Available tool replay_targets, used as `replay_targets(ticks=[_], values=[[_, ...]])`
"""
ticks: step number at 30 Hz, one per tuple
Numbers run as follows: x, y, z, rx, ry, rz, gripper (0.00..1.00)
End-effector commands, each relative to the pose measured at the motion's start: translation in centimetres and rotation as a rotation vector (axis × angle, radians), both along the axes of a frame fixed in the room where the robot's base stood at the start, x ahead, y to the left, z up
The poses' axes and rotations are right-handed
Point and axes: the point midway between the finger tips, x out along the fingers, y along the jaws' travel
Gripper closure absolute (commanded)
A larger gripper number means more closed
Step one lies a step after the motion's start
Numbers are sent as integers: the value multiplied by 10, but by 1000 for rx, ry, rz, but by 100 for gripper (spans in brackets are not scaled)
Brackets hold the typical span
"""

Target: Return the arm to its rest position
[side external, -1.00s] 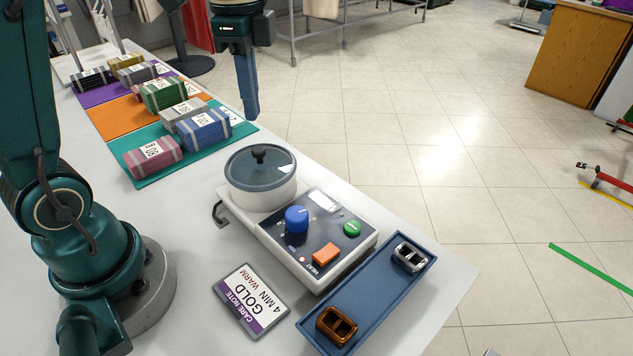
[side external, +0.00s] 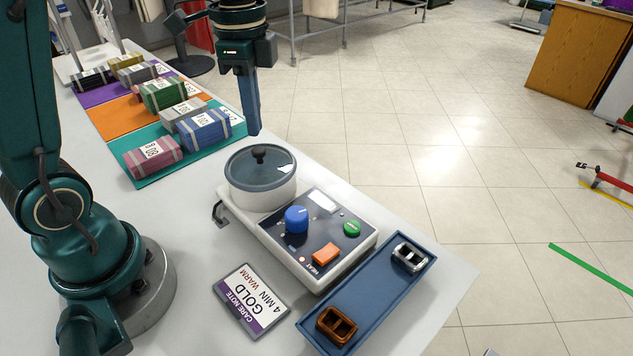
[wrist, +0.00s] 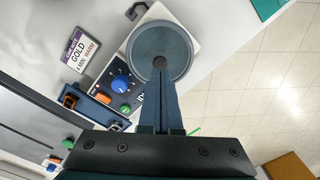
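My gripper (side external: 253,130) hangs in the air above and behind the white machine with the round lidded pot (side external: 260,178). In the wrist view its two blue fingers (wrist: 160,72) lie together with nothing between them. The fingertips overlap the pot's dark lid (wrist: 150,45) in that view, but the side view shows a gap above the pot. My arm's upper part runs out of the top of the side view.
The machine has a blue knob (side external: 296,219), an orange switch (side external: 326,254) and a green button (side external: 351,229). Beside it are a blue tray (side external: 365,300) with two metal pieces and a care note card (side external: 251,301). Banded bundles (side external: 203,128) lie on coloured mats.

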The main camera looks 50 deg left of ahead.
Motion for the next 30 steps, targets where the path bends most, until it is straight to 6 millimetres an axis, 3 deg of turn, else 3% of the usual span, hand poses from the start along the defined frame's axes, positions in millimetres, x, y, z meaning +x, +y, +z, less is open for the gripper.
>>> replay_targets(ticks=[30], values=[[0,0,-29,0,2,0,100]])
